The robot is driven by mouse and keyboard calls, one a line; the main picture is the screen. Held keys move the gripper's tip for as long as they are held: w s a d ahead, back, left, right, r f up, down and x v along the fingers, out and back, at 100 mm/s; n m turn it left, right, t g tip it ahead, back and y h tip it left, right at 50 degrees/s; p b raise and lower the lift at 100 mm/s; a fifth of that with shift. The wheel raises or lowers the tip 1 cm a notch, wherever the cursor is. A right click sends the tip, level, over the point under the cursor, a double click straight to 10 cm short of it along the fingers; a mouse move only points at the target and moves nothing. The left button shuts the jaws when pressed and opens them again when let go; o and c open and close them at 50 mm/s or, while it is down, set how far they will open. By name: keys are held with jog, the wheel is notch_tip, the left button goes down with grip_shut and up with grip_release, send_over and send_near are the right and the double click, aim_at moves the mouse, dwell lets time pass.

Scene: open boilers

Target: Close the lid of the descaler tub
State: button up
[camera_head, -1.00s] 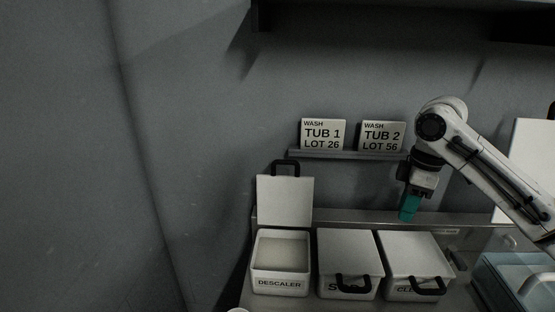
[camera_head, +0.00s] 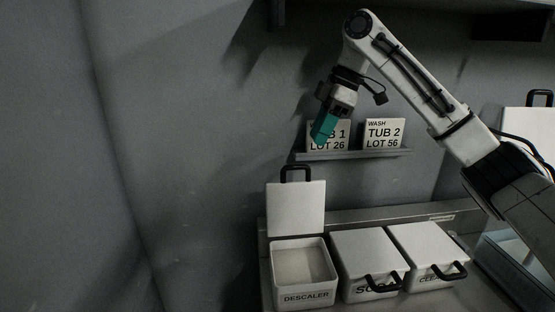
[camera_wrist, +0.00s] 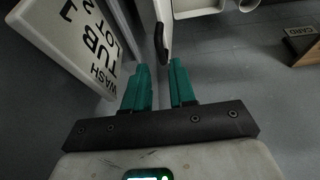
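The descaler tub (camera_head: 306,297) is a white box at the front left of the counter. Its label faces me and its inside shows pale contents. Its lid (camera_head: 296,212) stands upright at the back edge, open, with a black handle (camera_head: 296,168) on top. My gripper (camera_head: 321,139) is above and slightly right of the handle, in front of the Tub 1 sign, apart from the lid. In the wrist view, its teal fingers (camera_wrist: 161,65) are parted by a narrow, empty gap. The lid edge (camera_wrist: 163,12) and handle (camera_wrist: 160,43) show beyond the fingertips.
Two shut tubs (camera_head: 367,251) (camera_head: 428,244) with black handles stand right of the descaler tub. A wall shelf (camera_head: 352,155) holds the Tub 1 (camera_head: 342,128) and Tub 2 (camera_head: 383,134) signs, close behind my gripper. Open floor lies left of the counter.

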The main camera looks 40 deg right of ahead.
aim_at(305, 157)
jog(key=x, duration=0.7)
jog(key=shift+w+a+p, duration=0.3)
jog(key=shift+p, duration=0.1)
jog(key=shift+c, duration=0.2)
grip_shut()
